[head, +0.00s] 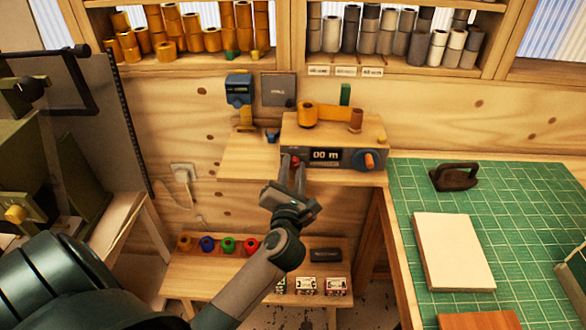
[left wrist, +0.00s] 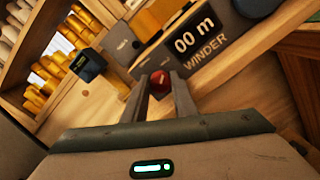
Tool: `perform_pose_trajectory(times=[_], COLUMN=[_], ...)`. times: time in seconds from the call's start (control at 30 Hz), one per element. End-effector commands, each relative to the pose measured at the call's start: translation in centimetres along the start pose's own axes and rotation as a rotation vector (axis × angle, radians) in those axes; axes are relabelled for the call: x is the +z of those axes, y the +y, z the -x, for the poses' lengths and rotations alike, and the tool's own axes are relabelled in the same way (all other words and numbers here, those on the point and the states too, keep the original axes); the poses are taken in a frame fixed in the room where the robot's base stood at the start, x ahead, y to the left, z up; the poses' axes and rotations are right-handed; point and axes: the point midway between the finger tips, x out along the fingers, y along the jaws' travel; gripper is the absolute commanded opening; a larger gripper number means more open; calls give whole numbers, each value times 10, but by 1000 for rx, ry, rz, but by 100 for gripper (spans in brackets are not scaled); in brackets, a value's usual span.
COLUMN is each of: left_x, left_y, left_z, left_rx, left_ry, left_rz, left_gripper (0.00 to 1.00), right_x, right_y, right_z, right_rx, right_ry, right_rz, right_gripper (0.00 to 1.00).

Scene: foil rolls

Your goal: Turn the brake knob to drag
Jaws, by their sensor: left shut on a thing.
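The winder (head: 335,150) is a wooden-topped unit with a dark front panel and a display reading "00 m". A red knob (head: 295,161) sits at the left end of the panel, and a larger orange knob (head: 369,160) at the right end. My left gripper (head: 292,168) reaches up to the panel with its fingers on either side of the red knob. The left wrist view shows the red knob (left wrist: 160,78) between the fingertips (left wrist: 158,88), and the "00 m WINDER" display (left wrist: 198,42) beside it. I cannot read any brake marking. My right gripper is out of view.
A green cutting mat (head: 510,200) with a dark iron (head: 454,177) and a pale board (head: 453,252) lies right. A low shelf (head: 200,285) with coloured rolls stands below.

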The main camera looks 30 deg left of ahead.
Motion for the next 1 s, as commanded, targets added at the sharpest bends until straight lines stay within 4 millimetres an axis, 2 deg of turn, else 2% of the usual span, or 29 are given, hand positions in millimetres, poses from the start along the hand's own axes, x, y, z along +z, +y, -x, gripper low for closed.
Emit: perform_pose_trajectory(times=[1.0], left_x=[-2], left_y=[0], left_z=[0], left_rx=[21], left_ry=[-26], left_rz=[837], left_gripper=[3], right_x=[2], right_y=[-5], right_z=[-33], right_rx=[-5], right_ry=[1], right_rz=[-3], right_gripper=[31])
